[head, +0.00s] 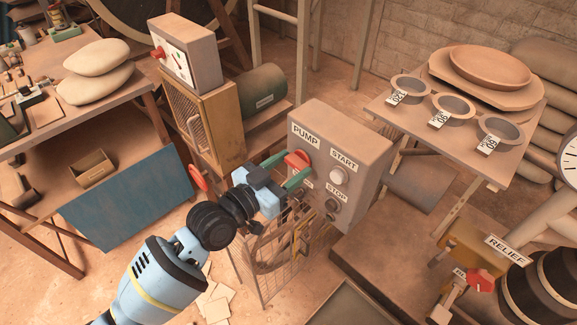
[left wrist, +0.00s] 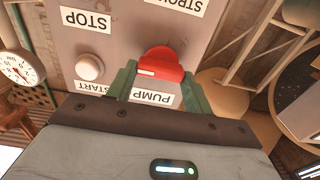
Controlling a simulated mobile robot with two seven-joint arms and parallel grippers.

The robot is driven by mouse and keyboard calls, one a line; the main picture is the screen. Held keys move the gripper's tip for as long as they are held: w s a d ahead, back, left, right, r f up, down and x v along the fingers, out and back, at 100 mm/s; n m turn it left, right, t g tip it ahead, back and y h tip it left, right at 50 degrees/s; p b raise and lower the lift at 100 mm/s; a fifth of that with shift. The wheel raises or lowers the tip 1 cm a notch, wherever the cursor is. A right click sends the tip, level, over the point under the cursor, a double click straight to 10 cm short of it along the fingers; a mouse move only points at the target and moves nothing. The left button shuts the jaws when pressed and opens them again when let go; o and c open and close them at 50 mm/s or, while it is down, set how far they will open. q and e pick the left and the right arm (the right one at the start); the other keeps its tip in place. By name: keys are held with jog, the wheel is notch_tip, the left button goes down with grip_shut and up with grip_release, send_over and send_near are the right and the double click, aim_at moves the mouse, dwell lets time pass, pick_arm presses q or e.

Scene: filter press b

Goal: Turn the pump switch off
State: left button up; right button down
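The grey pump control box (head: 340,150) carries PUMP, START and STOP labels. Its red pump switch (head: 297,158) is a knob under the PUMP label; in the left wrist view the red knob (left wrist: 162,64) shows a white mark at its left. My left gripper (head: 288,170) is at the box front, its green fingers on either side of the knob. The fingers are apart with the knob between them; firm contact is not clear. A label below the knob is mostly hidden by my gripper. My right gripper is not in view.
A white START button (head: 338,175) and a dark STOP button (head: 331,205) sit right of the switch. A wire guard (head: 265,270) stands below the box. A red RELIEF valve handle (head: 481,280) is at lower right. A table with sieves (head: 453,106) stands at right.

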pick_arm(q)
jog(key=shift+c, duration=0.9)
